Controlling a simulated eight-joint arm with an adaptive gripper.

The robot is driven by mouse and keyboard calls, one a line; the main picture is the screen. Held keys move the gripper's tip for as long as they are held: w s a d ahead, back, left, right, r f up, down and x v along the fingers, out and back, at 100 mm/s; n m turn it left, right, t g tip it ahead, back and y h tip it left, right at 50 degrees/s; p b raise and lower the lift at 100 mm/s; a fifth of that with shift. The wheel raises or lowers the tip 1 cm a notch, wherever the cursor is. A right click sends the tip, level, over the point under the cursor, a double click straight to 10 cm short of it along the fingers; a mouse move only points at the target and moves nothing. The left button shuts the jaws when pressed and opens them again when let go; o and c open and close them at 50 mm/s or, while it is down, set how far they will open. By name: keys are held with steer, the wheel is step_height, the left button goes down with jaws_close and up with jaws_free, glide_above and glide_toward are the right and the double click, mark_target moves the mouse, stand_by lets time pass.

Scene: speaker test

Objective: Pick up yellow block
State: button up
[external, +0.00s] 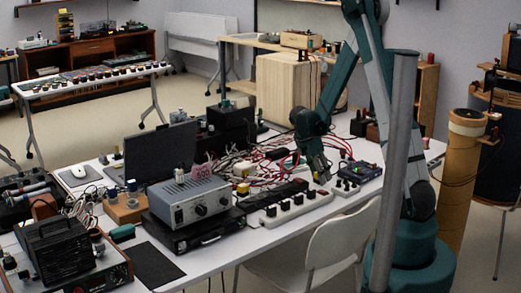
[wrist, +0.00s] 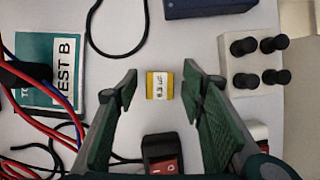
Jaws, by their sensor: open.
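The yellow block (wrist: 151,86) is small, with a white label across its middle that carries dark print. In the wrist view it lies on the white table top between my fingertips, a little nearer the left one, with clear gaps on both sides. My gripper (wrist: 160,74) is open with nothing held, its green-grey fingers pointing towards the table. In the external view my gripper (external: 321,176) is low over the right part of the table. I cannot make out the block beneath it there.
In the wrist view, a teal "TEST B" card (wrist: 38,56) and red and blue cables lie left. A box with black knobs (wrist: 252,62) stands right, a dark blue case (wrist: 208,6) above, and a black-and-red switch (wrist: 164,153) below the block. A grey instrument (external: 190,198) stands further left.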

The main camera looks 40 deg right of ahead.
stand_by(0.5)
steer(key=c, duration=0.9)
steer(key=shift+r, duration=0.15)
steer(key=shift+r+p, duration=1.25)
steer(key=shift+r, duration=3.65)
